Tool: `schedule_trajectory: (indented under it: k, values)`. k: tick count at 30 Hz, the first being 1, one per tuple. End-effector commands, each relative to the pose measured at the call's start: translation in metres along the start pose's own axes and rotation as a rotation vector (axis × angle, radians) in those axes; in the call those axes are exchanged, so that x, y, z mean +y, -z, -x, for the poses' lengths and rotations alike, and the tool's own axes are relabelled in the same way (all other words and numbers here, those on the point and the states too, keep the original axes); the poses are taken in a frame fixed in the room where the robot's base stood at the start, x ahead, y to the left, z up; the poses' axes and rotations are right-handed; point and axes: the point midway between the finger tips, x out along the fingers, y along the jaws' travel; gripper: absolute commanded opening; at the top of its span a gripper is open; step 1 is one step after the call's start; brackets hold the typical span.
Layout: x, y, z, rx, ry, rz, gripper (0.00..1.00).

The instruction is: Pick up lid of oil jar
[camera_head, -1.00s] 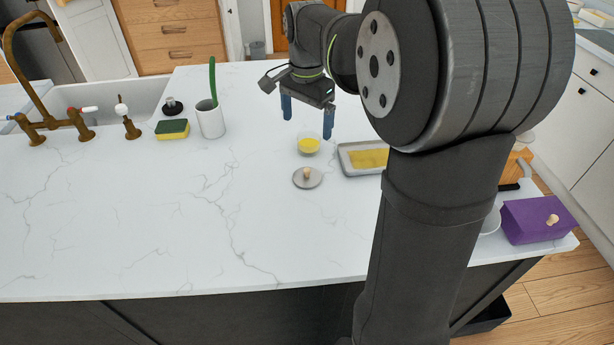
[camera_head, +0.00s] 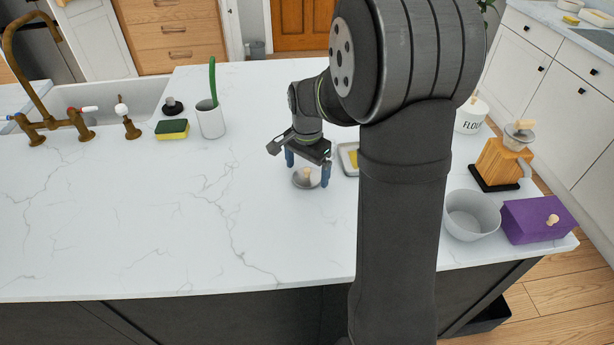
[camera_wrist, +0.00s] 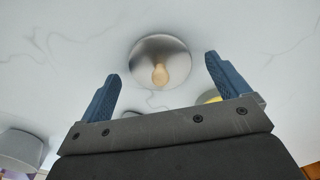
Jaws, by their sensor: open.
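The lid (camera_head: 306,179) is a round grey disc with a light wooden knob, lying flat on the white marble counter. In the wrist view the lid (camera_wrist: 160,62) is just beyond my fingertips, its knob pointing toward the gap between them. My gripper (camera_head: 307,170) is open and empty, with its two blue fingers low on either side of the lid in the head view. In the wrist view my gripper (camera_wrist: 162,75) has its fingers spread wide. The oil jar, a small glass with yellow oil (camera_wrist: 212,96), is mostly hidden behind my right finger.
A grey tray (camera_head: 343,156) with something yellow is partly hidden by my arm. A white bowl (camera_head: 472,215), purple box (camera_head: 535,220), wooden grinder (camera_head: 503,163) and flour canister (camera_head: 470,118) stand right. A sponge (camera_head: 172,129) and white cup (camera_head: 210,120) are left. The counter's front left is clear.

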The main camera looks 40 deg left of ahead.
Motion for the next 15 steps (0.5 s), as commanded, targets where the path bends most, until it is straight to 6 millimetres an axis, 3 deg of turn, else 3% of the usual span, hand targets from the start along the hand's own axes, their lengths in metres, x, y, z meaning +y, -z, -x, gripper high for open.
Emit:
schedule_trajectory:
  k: [9, 15]
  values:
    - [-0.0002, 0.0002, -0.0070, 0.001, 0.002, 0.000, 0.93]
    - [-0.0002, 0.0002, -0.0068, 0.001, 0.001, 0.000, 0.54]
